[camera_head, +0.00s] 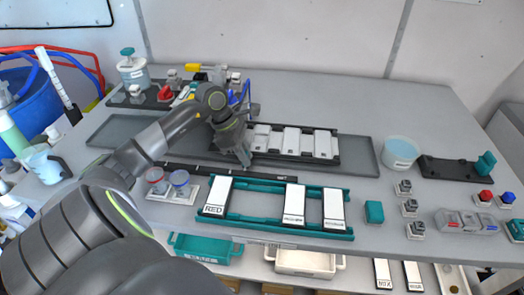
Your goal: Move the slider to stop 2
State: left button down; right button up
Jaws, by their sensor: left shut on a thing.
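A long thin black rail (270,176) runs across the table in front of the grey tray. Any stop marks on the rail are too small to read. My right gripper is out of view.
Just in front of the rail is a teal rack (262,215) with white labelled plates. Behind is a black holder with white blocks (292,141).

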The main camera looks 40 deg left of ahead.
pick_arm(q)
jog(key=s+a, duration=0.1)
jog(key=s+a+b, duration=0.1)
jog(key=a, duration=0.1)
jog(key=shift+s+a, duration=0.1)
jog(key=shift+a, duration=0.2)
jog(key=c, duration=1.4)
grip_release()
jog(key=shift+o, duration=0.2)
jog(key=shift+r, duration=0.1)
